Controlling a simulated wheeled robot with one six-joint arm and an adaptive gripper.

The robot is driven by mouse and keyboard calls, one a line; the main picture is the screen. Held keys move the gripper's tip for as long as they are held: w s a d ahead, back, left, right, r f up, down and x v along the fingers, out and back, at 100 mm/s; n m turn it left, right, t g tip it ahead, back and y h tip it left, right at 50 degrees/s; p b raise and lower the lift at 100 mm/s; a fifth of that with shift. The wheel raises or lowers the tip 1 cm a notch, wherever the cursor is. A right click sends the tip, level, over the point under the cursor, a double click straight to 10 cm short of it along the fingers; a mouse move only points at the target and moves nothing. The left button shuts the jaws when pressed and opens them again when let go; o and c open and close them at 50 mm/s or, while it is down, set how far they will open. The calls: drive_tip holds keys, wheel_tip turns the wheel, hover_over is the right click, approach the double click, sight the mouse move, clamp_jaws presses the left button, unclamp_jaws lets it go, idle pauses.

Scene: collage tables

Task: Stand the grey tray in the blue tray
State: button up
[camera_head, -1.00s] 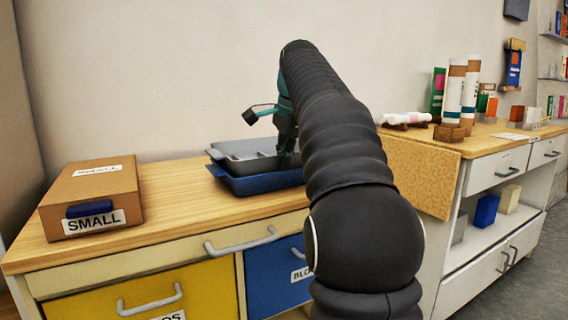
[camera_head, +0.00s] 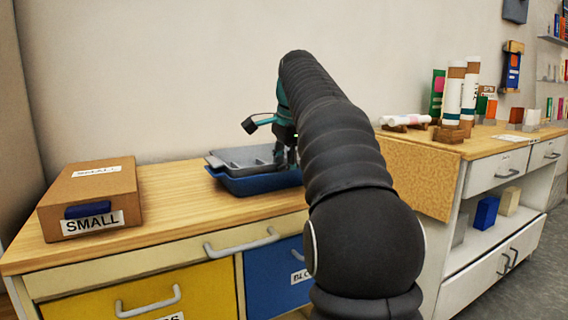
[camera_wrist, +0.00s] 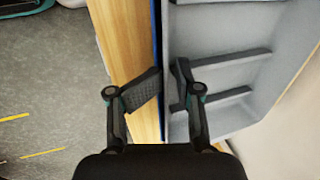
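The grey tray (camera_head: 233,157), with dividers inside, sits flat and upright over the blue tray (camera_head: 245,185) on the wooden counter. In the wrist view the grey tray (camera_wrist: 235,65) fills the right side, and a thin blue strip of the blue tray (camera_wrist: 157,30) shows along its edge. My gripper (camera_head: 284,160) is at the tray's right part. In the wrist view my gripper (camera_wrist: 169,82) has one finger outside and one inside the near wall, shut on that wall. My arm hides the right end of both trays.
A cardboard box (camera_head: 92,190) labelled SMALL stands on the counter (camera_head: 170,215) at left, with bare wood between it and the trays. A wall is close behind. A second counter at right holds upright tubes (camera_head: 455,95) and blocks.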

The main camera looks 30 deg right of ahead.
drive_tip(key=shift+r, duration=0.3)
drive_tip(key=p+v, duration=0.3)
drive_tip(key=v, duration=1)
drive_tip(key=shift+r, duration=0.1)
